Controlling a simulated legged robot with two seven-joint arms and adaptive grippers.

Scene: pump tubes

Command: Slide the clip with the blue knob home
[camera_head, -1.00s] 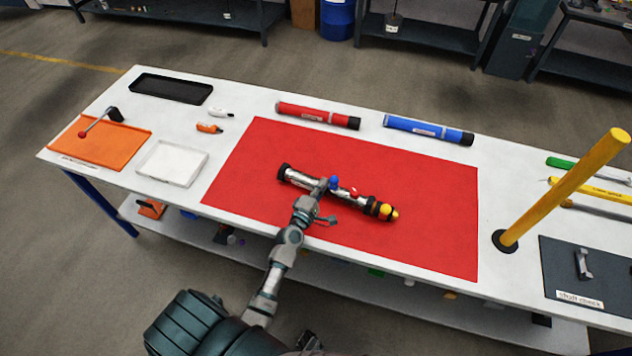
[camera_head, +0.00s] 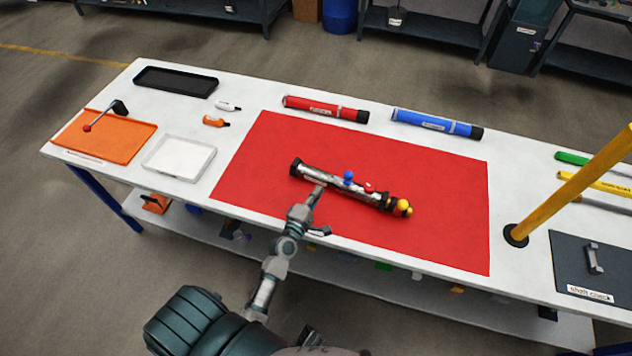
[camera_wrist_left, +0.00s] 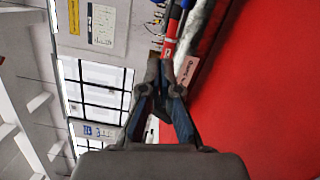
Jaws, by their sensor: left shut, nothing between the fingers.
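A silver pump tube (camera_head: 318,175) with a black end cap lies on the red mat (camera_head: 255,165). The blue knob (camera_head: 348,177) stands up near the tube's middle, with a small red knob (camera_head: 369,187) to its right. The tube's right end is black and yellow. My left gripper (camera_head: 317,191) is shut and empty at the tube's near side, left of the blue knob and apart from it. In the left wrist view its closed fingertips (camera_wrist_left: 165,78) point towards red and blue parts beside the silver tube (camera_wrist_left: 200,28). Whether the tips touch the tube is unclear. The clip itself is too small to make out.
A red tube (camera_head: 322,109) and a blue tube (camera_head: 434,123) lie behind the mat. An upright yellow post (camera_head: 570,188) stands at the right. A white tray (camera_head: 180,158) and an orange tray (camera_head: 105,138) lie at the left. The mat around the tube is clear.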

